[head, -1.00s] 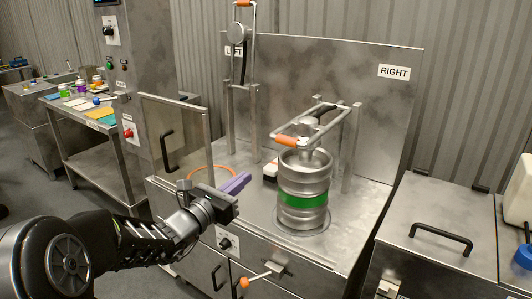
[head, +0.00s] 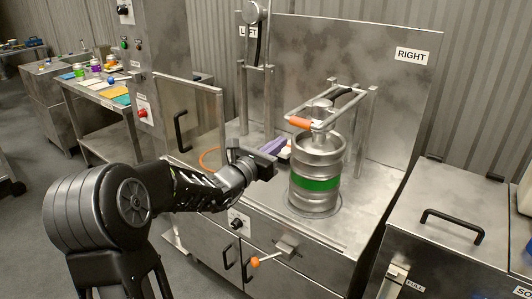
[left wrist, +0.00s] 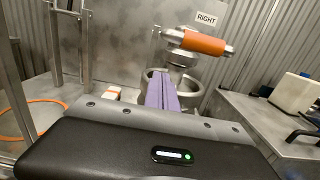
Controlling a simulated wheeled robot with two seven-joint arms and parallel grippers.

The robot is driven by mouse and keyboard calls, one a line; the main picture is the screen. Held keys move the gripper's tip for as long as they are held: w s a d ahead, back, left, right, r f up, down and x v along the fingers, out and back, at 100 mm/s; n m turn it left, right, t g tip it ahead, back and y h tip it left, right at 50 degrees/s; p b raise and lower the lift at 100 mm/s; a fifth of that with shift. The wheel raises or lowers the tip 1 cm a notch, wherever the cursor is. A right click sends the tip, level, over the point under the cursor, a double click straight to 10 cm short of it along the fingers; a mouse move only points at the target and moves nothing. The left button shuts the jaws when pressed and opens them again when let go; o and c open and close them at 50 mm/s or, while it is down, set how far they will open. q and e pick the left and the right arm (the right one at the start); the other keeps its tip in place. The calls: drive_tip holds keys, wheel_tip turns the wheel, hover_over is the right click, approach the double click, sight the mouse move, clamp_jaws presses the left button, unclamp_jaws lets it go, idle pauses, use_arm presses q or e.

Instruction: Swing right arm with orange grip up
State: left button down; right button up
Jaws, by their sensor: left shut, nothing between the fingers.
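The right arm (head: 345,100), a metal frame with an orange grip (head: 299,122), is swung down over a keg (head: 316,176) with a green band, under the RIGHT sign (head: 411,54). The orange grip is at the frame's front end and also shows large in the left wrist view (left wrist: 203,42), above and right of the fingers. My left gripper (head: 278,144) has purple fingers (left wrist: 162,90), shut and empty. It is left of the keg and a little below the grip, apart from the grip. My right gripper is not in view.
The left station's raised arm (head: 256,40) stands behind on the left. A clear panel (head: 190,120) with a black handle stands left of my gripper. An orange ring (head: 209,160) lies on the bench. A small orange-tipped lever (head: 256,262) sticks out in front.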

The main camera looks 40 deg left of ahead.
use_arm(q)
drive_tip(key=shift+w+r+p, duration=0.2)
drive_tip(key=shift+r+p, duration=0.05)
drive_tip(key=shift+r, duration=0.75)
drive_tip(key=shift+w+r+p, duration=0.2)
drive_tip(key=shift+r+p, duration=0.05)
drive_tip(key=shift+r, duration=0.7)
